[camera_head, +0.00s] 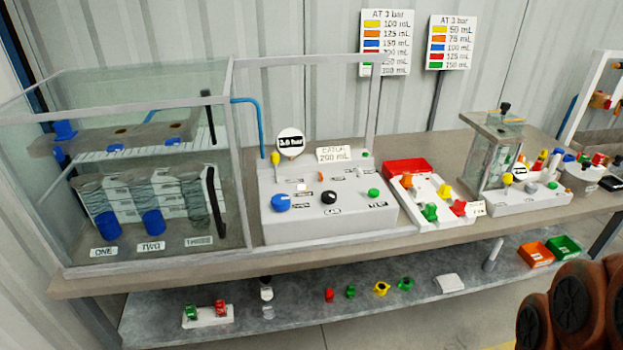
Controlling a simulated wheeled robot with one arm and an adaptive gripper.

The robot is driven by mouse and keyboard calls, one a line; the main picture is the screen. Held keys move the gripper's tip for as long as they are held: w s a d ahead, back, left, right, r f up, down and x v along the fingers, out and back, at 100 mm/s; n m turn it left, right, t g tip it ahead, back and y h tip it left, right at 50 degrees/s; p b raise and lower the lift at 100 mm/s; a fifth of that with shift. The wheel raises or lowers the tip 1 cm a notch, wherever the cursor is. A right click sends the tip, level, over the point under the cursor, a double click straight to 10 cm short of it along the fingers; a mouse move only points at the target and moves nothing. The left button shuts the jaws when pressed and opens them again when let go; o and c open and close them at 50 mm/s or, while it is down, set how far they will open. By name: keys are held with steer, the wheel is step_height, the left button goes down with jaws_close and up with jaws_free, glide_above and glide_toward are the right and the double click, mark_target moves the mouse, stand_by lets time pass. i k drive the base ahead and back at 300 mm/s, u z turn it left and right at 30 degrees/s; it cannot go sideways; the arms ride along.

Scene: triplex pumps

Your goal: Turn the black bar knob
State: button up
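A black knob (328,197) sits on the sloped front of the grey control box (330,225), between a blue knob (280,203) on its left and a green knob (374,193) on its right. It is small in this view, and I cannot tell which way its bar points. A round gauge (290,142) reading about 3.0 bar stands on the back left of the box. A sign (333,154) beside it reads 200 mL. My gripper is not in view.
A glass tank (60,215) with a grey frame stands left of the box. A red tray (407,167) and a panel of coloured knobs (432,208) stand to its right. The lower shelf (390,315) holds several small loose parts. Two colour charts (387,42) hang on the wall.

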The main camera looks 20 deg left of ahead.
mark_target(328, 197)
steer(key=u, duration=0.8)
steer(key=i, duration=0.8)
steer(key=u, duration=0.8)
